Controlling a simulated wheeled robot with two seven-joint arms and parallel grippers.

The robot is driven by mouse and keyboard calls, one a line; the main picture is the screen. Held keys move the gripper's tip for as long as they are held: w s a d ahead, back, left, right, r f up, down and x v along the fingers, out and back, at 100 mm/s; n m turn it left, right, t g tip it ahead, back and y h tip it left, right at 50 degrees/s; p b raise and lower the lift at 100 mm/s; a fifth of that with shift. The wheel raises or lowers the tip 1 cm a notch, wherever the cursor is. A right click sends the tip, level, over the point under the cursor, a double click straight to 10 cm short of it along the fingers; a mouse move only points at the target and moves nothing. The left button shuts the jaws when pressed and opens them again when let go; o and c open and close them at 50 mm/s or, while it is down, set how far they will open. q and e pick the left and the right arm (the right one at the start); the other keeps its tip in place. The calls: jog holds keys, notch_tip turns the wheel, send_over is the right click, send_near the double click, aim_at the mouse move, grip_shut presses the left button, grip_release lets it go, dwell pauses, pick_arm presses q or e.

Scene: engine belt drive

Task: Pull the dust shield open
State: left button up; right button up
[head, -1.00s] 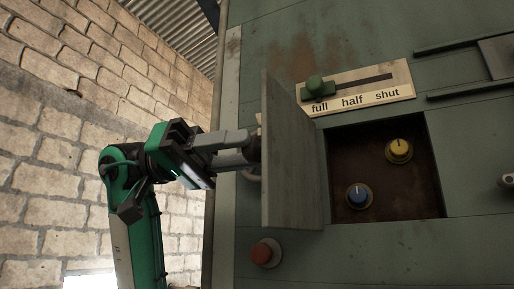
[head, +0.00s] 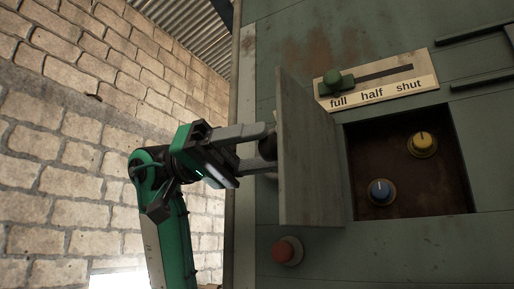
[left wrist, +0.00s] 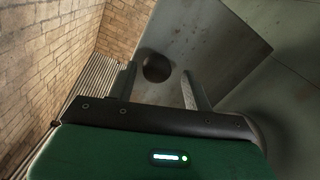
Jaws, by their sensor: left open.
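The dust shield (head: 308,160) is a grey-green hinged panel. It stands swung out from the left side of a square recess (head: 363,160), which lies uncovered. A dark round knob (head: 267,147) is on the panel's outer face; the left wrist view shows this knob (left wrist: 156,68) whole. My left gripper (head: 270,149) is open at that face, with one finger on each side of the knob. In the left wrist view the gripper's fingers (left wrist: 158,85) have clear gaps to the knob. My right gripper is not in view.
Inside the recess are a yellow dial (head: 423,144) and a blue dial (head: 381,192). Above is a green slider (head: 336,82) at "full" on a labelled plate (head: 376,98). A red button (head: 287,251) sits below the panel. A brick wall (head: 70,150) stands at left.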

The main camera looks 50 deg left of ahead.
pick_arm(q)
jog(key=b+v, duration=0.3)
jog(key=v, duration=1)
jog(key=shift+a, duration=0.35)
jog(key=shift+s, duration=0.1)
